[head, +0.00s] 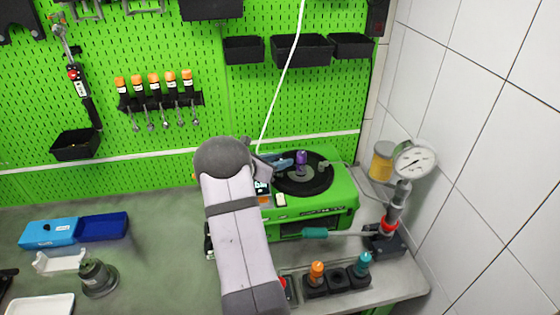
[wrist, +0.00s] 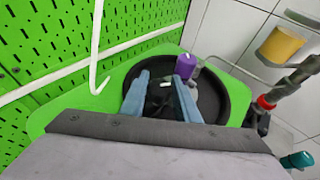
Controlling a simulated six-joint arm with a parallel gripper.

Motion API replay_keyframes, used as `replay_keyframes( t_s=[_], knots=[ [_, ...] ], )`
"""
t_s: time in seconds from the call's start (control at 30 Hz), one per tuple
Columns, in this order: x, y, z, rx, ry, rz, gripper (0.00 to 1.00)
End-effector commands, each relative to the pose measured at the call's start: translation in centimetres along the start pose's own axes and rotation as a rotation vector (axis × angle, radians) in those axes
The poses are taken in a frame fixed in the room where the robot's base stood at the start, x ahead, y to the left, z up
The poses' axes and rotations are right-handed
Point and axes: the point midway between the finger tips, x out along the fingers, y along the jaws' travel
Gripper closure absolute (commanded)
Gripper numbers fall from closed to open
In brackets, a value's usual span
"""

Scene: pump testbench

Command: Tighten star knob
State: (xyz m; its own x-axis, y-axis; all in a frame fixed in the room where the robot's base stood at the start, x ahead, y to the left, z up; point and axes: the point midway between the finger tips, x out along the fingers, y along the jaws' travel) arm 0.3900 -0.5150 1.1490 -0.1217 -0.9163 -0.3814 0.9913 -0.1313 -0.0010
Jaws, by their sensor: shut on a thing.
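The green pump testbench (head: 335,205) has a round black recessed dish (head: 318,184) on its top. My gripper (head: 281,162) reaches over the left part of the dish. In the wrist view, my gripper (wrist: 164,80) has its two blue-grey fingers on either side of a dark star knob (wrist: 160,102) and is shut on it. The knob is partly hidden by the fingers and blends into the black dish, so its outline is unclear. A purple cylinder (head: 301,157) stands at the dish, just right of the fingertips; it also shows in the wrist view (wrist: 186,66).
A pressure gauge (head: 415,160) on a stand and a yellow-orange jar (head: 382,161) stand at right. A black holder (head: 338,282) sits nearer. A white cable (head: 284,80) hangs behind my gripper.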

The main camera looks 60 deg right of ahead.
Motion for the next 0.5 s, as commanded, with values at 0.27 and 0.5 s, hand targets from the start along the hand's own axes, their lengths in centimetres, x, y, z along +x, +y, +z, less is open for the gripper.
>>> replay_keyframes(
  t_s=[0.27, 0.5],
  knots=[
    [-0.06, 0.06, 0.29, 0.008, -0.003, -0.014, 0.94],
    [-0.05, 0.05, 0.23, 0.008, -0.002, -0.014, 0.53]
  ],
)
